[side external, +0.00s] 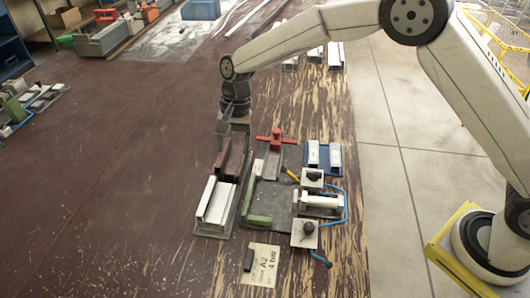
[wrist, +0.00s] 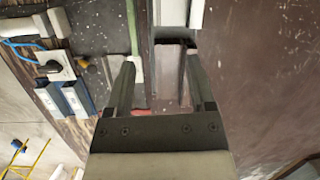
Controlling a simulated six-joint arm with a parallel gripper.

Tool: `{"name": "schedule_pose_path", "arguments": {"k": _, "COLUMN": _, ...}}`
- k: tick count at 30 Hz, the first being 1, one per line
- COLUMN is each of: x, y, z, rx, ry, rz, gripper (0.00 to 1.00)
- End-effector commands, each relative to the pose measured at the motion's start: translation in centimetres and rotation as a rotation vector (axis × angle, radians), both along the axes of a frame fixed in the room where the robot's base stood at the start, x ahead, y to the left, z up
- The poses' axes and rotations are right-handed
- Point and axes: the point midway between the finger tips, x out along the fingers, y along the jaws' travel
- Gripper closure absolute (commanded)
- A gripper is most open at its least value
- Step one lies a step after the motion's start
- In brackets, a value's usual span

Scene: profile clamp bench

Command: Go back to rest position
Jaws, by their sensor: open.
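My gripper (side external: 225,125) is over the far end of a tray at the left of the clamp plate. In the wrist view its two fingers (wrist: 161,85) are apart. A dark brown profile (side external: 231,158) lies just below the gripper, and its dark end (wrist: 173,35) shows between and beyond the fingers. Whether the fingers touch it I cannot tell. A white profile (side external: 216,203) lies on the near part of the tray, partly visible at the top of the wrist view (wrist: 196,12).
The dark clamp plate (side external: 278,195) carries a red-handled clamp (side external: 276,139), a green bar (side external: 256,220) and a clamp cylinder (side external: 318,200) with blue hoses. A blue holder with white profiles (side external: 323,155) is beside it. A card marked A2 (side external: 265,266) lies in front. The left bench is largely clear.

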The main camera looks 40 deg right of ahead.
Motion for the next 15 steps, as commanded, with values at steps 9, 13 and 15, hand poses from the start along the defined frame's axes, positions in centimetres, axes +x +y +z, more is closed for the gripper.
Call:
{"name": "schedule_pose_path", "arguments": {"k": 9, "x": -3.3, "y": -7.2, "z": 1.9, "rx": -0.048, "ry": -0.144, "rz": 0.134, "gripper": 0.3}}
{"name": "schedule_pose_path", "arguments": {"k": 13, "x": -5.2, "y": -9.9, "z": 2.4, "rx": -0.073, "ry": -0.196, "rz": 0.198, "gripper": 0.3}}
{"name": "schedule_pose_path", "arguments": {"k": 15, "x": -6.4, "y": -11.3, "z": 2.6, "rx": -0.087, "ry": -0.224, "rz": 0.232, "gripper": 0.3}}
